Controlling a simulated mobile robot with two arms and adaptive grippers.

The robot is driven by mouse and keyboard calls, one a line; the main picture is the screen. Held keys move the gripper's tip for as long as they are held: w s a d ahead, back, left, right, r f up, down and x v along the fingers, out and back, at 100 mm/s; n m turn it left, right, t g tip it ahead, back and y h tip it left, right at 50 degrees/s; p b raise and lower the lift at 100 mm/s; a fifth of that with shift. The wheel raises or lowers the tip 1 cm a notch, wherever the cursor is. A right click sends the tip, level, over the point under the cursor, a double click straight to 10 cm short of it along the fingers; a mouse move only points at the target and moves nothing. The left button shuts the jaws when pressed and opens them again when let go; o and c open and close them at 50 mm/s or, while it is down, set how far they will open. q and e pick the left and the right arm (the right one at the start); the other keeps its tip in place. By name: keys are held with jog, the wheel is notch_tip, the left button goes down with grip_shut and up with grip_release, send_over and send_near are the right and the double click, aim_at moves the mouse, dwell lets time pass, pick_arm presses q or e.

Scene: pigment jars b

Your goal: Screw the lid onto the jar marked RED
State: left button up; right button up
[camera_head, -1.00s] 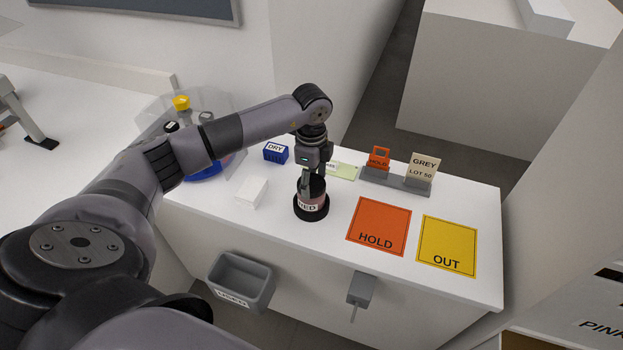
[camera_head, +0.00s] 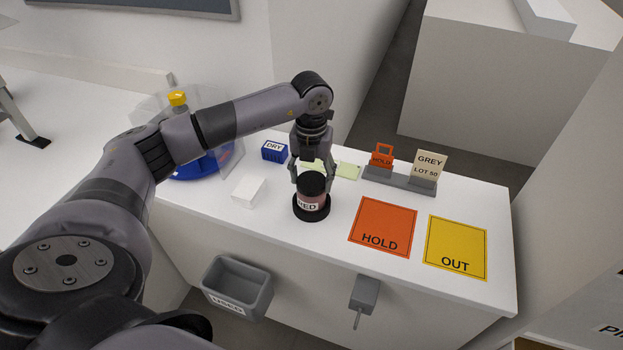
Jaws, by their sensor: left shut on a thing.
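The jar marked RED (camera_head: 309,204) stands upright in a round black base (camera_head: 311,217) on the white bench, its label partly readable. A black lid (camera_head: 312,182) sits on top of the jar. I cannot tell how tightly it is seated. My left gripper (camera_head: 312,181) points down from above, one finger at each side of the lid, and is shut on it. My right gripper is not in view.
An orange HOLD mat (camera_head: 383,222) and a yellow OUT mat (camera_head: 455,245) lie to the right. Behind them is a grey rack (camera_head: 399,181) with cards. A white block (camera_head: 248,191) and a blue DRY box (camera_head: 274,151) stand left. A grey USED bin (camera_head: 237,287) hangs in front.

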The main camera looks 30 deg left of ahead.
pick_arm(q)
jog(key=o, duration=1.7)
jog(key=shift+o, duration=0.2)
